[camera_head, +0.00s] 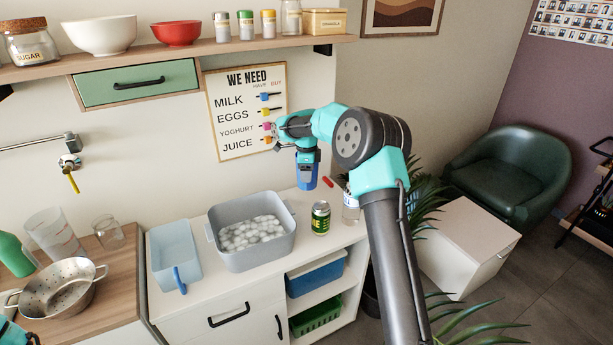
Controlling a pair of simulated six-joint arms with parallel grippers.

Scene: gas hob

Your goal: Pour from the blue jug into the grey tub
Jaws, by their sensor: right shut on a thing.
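The blue jug (307,176) hangs below my right gripper (306,155), which is shut on it. The jug looks roughly upright, above the back right of the white counter, to the right of the grey tub and higher. Its inside is hidden from this view. The grey tub (226,262) stands on the counter with many white, rounded lumps in it. The jug and the tub are apart. A teal piece of my left arm shows at the bottom left corner; my left gripper cannot be made out.
A pale blue tray (163,247) with a blue handle stands left of the tub. A green can (320,218) and a glass jar (350,208) stand right of it. A metal colander (62,290) is at the left. A shelf (190,53) runs above.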

